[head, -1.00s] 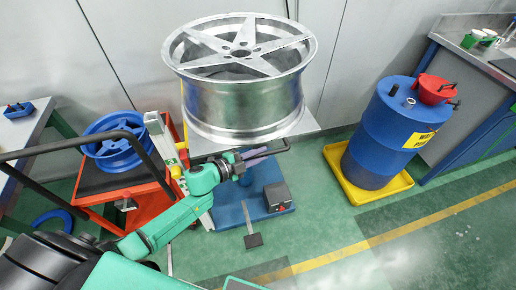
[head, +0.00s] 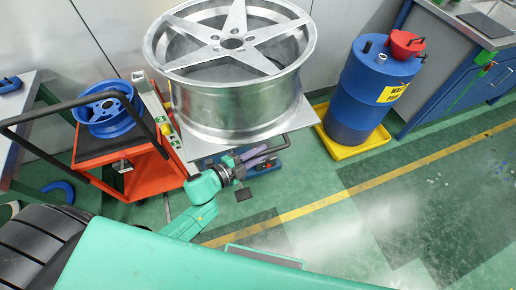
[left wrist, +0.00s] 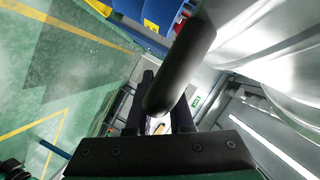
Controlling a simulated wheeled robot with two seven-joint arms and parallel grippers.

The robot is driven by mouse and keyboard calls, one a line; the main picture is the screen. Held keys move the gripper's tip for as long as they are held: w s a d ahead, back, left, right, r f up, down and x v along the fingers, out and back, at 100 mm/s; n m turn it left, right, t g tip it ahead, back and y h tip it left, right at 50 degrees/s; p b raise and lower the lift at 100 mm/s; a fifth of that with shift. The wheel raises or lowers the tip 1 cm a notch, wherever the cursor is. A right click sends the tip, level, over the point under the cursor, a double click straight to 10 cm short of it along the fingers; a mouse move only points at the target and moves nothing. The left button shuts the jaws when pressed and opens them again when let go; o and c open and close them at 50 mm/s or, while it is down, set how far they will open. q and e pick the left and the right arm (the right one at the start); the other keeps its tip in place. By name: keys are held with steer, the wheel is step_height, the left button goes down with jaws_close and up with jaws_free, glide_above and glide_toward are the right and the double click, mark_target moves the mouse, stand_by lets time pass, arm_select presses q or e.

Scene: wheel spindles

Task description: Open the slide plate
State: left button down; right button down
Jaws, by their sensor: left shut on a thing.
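The slide plate (head: 309,118) is a flat silver plate with a big silver five-spoke wheel (head: 232,100) lying on it. A dark bar handle (head: 287,143) sticks out from its front edge. My left gripper (head: 256,158) is at this handle, just in front of the plate, and is shut on it. In the left wrist view, the thick black handle (left wrist: 182,62) runs between the fingers, and the silver wheel is close on the right. My right gripper is not in view.
An orange cart (head: 150,168) with a black rail carries a blue wheel (head: 105,117) on the left. A blue drum (head: 354,103) stands in a yellow tray (head: 372,144) on the right. Most of the blue stand (head: 266,168) is hidden under the plate. Green floor is free at the front right.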

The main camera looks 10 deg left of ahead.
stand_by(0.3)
arm_select(q)
steer(key=c, duration=0.8)
jaws_free()
steer(key=v, duration=1.4)
steer(key=shift+s+a+b, duration=0.2)
steer(key=shift+s+b, duration=0.05)
steer(key=shift+b, duration=0.15)
